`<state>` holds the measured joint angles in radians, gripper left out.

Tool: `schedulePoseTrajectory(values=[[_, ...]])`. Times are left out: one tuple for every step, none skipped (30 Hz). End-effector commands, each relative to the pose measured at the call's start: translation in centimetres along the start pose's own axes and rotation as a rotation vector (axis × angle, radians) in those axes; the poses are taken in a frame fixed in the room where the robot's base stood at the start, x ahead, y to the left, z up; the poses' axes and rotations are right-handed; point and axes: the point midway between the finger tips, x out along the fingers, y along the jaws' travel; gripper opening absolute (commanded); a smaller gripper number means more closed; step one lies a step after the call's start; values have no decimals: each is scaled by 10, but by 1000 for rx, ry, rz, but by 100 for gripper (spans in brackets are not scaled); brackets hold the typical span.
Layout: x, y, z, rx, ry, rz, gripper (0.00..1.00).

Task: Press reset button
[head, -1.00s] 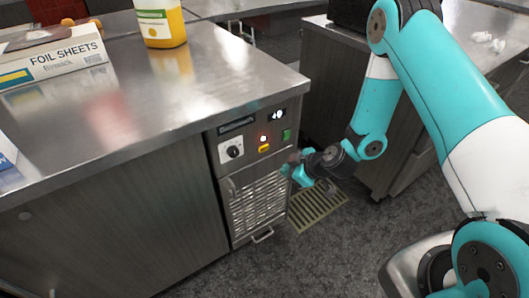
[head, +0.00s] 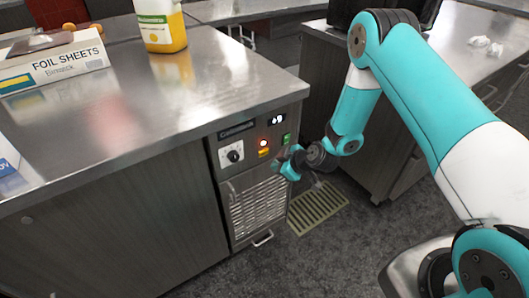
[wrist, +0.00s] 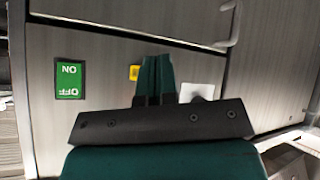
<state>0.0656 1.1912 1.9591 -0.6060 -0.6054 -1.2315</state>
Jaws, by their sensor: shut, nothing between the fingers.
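The control panel (head: 245,135) is on the front of the metal counter. It has a round dial (head: 235,155) on a white plate, a lit red lamp (head: 263,143), a small yellow button (head: 264,153) below the lamp, and a green switch (head: 286,139) at the right. My gripper (head: 279,166) is shut and empty, just below and right of the yellow button. In the wrist view, my shut fingertips (wrist: 155,60) partly cover the space beside the yellow button (wrist: 134,72). The green OFF/ON switch (wrist: 69,78) appears upside down. Whether the fingers touch the panel cannot be told.
A slatted grille (head: 257,207) is below the panel, with a floor grate (head: 318,207) beside it. A foil sheets box (head: 58,68) and a yellow bottle (head: 162,27) stand on the counter. Another cabinet (head: 345,110) stands close behind my arm.

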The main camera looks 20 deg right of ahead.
Motion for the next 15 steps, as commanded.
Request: schedulePoseTrajectory(values=[[6,3,-3,-2,3,1,0],[9,4,-4,-3,2,-1,0],[11,7,-7,-3,2,0,0],[13,8,-8,-3,2,0,0],[15,9,-9,-2,2,0,0],[16,11,-11,-1,2,0,0],[18,12,-12,-1,2,0,0],[18,13,-13,-1,2,0,0],[19,14,-14,-1,1,0,0],[20,14,-14,-1,1,0,0],[20,14,-14,0,0,0,0],[21,15,-15,0,0,0,0],[21,15,-15,1,0,0,0],[21,15,-15,1,0,0,0],[21,15,-15,1,0,0,0]])
